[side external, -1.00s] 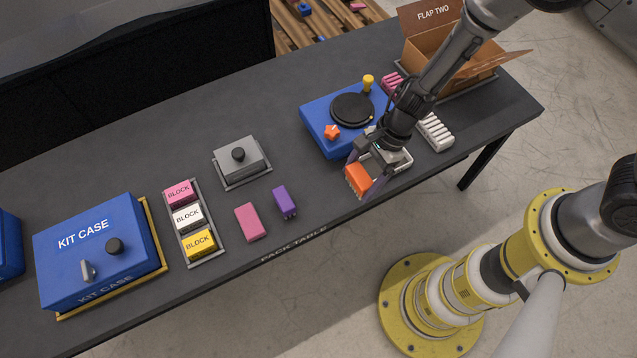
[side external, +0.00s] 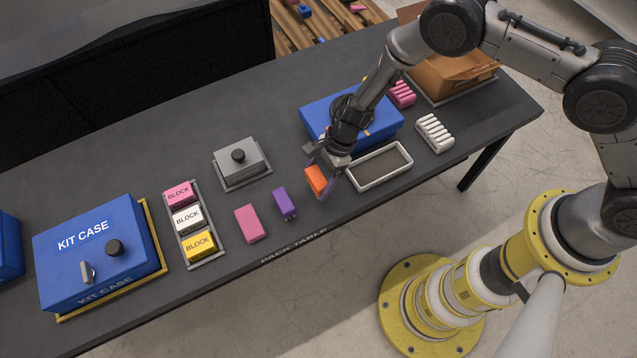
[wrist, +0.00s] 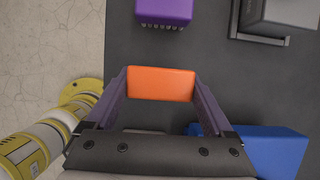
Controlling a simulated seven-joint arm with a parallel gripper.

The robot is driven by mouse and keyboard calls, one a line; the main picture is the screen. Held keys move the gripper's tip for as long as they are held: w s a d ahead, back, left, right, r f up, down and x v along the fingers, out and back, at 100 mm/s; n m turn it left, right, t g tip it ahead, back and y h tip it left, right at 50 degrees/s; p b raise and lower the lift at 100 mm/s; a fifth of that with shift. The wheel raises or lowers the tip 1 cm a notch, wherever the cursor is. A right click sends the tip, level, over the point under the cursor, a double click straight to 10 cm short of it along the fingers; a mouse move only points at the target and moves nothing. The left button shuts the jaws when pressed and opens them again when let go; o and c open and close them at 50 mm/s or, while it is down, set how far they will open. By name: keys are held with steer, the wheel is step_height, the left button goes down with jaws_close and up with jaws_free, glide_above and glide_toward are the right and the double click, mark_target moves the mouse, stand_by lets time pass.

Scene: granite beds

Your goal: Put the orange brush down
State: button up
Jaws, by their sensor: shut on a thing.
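The orange brush (side external: 316,180) is between the fingers of my gripper (side external: 324,177), to the right of the purple brush (side external: 284,203). In the wrist view the orange brush (wrist: 161,83) fills the space between the two purple fingers of my gripper (wrist: 161,86), which are shut on it. The purple brush (wrist: 164,12) shows beyond it with bristles facing my gripper. I cannot tell whether the orange brush touches the table (side external: 345,225).
A pink block (side external: 250,223) lies left of the purple brush. An empty white-rimmed tray (side external: 366,184) is just right of my gripper, and a blue box (side external: 384,125) stands behind. A grey lidded box (side external: 242,163) is at left. The table's front edge is close.

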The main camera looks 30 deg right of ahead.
mark_target(318, 186)
steer(key=shift+s+f, duration=0.1)
steer(key=shift+f, duration=1.3)
steer(key=shift+f, duration=0.1)
steer(key=o, duration=1)
steer(key=shift+d, duration=0.1)
steer(key=shift+o, duration=0.2)
steer(key=v, duration=1.2)
